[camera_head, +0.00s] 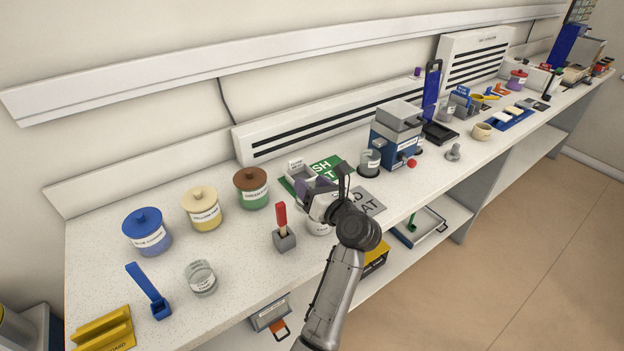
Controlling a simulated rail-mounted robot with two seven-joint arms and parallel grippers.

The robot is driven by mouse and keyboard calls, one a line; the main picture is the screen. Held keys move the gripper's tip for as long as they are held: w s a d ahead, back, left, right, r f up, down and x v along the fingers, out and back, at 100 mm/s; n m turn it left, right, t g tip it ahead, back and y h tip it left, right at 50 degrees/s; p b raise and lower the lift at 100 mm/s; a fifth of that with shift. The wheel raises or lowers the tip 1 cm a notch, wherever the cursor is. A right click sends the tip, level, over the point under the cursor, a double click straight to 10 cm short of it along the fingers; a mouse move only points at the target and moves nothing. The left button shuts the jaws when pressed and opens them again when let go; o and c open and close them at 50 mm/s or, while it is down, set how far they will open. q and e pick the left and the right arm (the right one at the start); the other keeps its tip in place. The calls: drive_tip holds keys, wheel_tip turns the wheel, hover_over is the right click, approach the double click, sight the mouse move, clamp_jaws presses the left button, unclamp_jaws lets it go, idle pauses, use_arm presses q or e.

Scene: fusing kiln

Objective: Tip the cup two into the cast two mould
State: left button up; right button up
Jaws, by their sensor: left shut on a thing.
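My left gripper (325,194) is over the middle of the bench, at the near edge of a green mat (327,168). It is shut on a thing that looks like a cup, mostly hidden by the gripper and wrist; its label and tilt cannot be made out. A small purple-grey patch shows at the fingers. A grey box-shaped mould (297,168) with a white label sits on the green mat just beyond the gripper; its number is unreadable. A white labelled cup (318,228) shows partly below the gripper. My right gripper is out of view.
Lidded blue (147,237), cream (204,212) and green (252,193) jars stand left. A red-handled tool in a grey block (285,240) and a glass beaker (200,279) are nearer. A blue-grey machine (397,137) and glass jar (370,162) stand right, beyond a grey mat (371,203).

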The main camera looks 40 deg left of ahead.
use_arm(q)
drive_tip(key=shift+f+m+p, duration=0.15)
drive_tip(key=shift+m+p, duration=1.05)
drive_tip(key=shift+p, duration=0.45)
drive_tip(key=shift+w+f+m+p, duration=0.2)
drive_tip(key=shift+f+m+p, duration=0.2)
drive_tip(key=shift+m+p, duration=0.9)
drive_tip(key=m+p, duration=0.1)
drive_tip(key=f+m+p, duration=0.1)
drive_tip(key=m+p, duration=0.1)
drive_tip(key=w+m+p, duration=0.1)
drive_tip(key=p, duration=0.1)
drive_tip(key=shift+d+f+m, duration=0.1)
drive_tip(key=shift+f+m, duration=0.2)
drive_tip(key=shift+f, duration=0.05)
drive_tip(key=shift+w+f+m+g+p, duration=0.1)
drive_tip(key=shift+f+m+g+p, duration=0.15)
drive_tip(key=shift+m+p, duration=0.45)
drive_tip(key=shift+w+f+m+g+p, duration=0.1)
drive_tip(key=shift+f+m+g+p, duration=0.1)
drive_tip(key=shift+m+p, duration=0.5)
drive_tip(key=m+p, duration=0.1)
drive_tip(key=m, duration=0.1)
drive_tip(key=w+f+m+p, duration=0.1)
drive_tip(key=m, duration=0.1)
drive_tip(key=f+m+p, duration=0.1)
drive_tip(key=m+p, duration=0.1)
drive_tip(key=shift+w+d, duration=0.25)
drive_tip(key=shift+w+f+m, duration=0.15)
drive_tip(key=shift+m, duration=0.85)
